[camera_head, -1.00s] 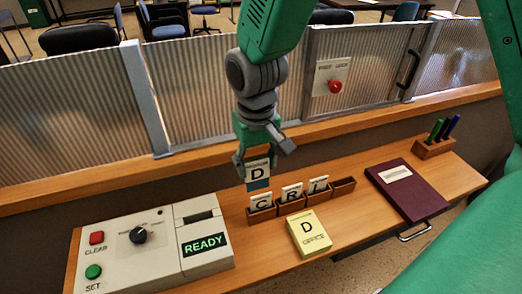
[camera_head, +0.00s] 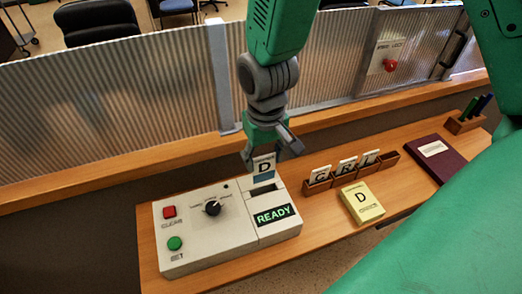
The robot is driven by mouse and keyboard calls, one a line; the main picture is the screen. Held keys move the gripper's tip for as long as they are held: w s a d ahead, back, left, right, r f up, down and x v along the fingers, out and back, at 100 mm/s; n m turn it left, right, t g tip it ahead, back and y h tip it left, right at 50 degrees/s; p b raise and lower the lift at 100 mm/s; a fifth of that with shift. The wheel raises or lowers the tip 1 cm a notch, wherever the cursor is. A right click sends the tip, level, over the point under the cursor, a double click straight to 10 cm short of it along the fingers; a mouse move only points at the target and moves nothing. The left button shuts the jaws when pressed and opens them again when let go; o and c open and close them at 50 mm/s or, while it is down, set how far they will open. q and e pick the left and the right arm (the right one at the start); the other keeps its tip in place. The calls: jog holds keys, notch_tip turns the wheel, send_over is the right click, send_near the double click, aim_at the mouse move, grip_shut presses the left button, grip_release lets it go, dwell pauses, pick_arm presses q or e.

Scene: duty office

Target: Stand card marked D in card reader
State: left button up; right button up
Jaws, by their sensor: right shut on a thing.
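My right gripper (camera_head: 272,152) is shut on the card marked D (camera_head: 264,167), a white card with a blue lower band. It holds the card upright, just behind and above the card reader (camera_head: 268,209), as seen in the picture. The reader is the raised right part of a pale console, with a dark slot (camera_head: 264,190) on top and a green READY display (camera_head: 271,215). Whether the card's lower edge touches the reader I cannot tell. My left gripper is not in view.
A wooden card rack (camera_head: 318,187) holds cards C, R and L, with an empty compartment at its right end. A ribbed glass partition (camera_head: 110,110) stands behind the desk.

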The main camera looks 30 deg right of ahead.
aim_at(262, 180)
jog(key=shift+d+f, duration=0.2)
jog(key=shift+f, duration=1.25)
jog(key=f+b, duration=0.2)
jog(key=shift+a+b, duration=0.3)
jog(key=shift+a, duration=0.1)
jog(key=shift+a+f+b, duration=0.1)
jog(key=shift+f+b, duration=0.35)
jog(key=shift+b, duration=0.15)
jog(key=shift+f, duration=0.2)
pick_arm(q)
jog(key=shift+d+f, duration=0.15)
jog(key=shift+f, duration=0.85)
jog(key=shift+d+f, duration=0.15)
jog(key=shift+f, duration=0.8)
pick_arm(e)
jog(key=shift+d+f, duration=0.45)
jog(key=shift+a, duration=0.1)
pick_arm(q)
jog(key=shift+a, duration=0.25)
pick_arm(e)
jog(key=o, duration=1.2)
jog(key=shift+a, duration=0.2)
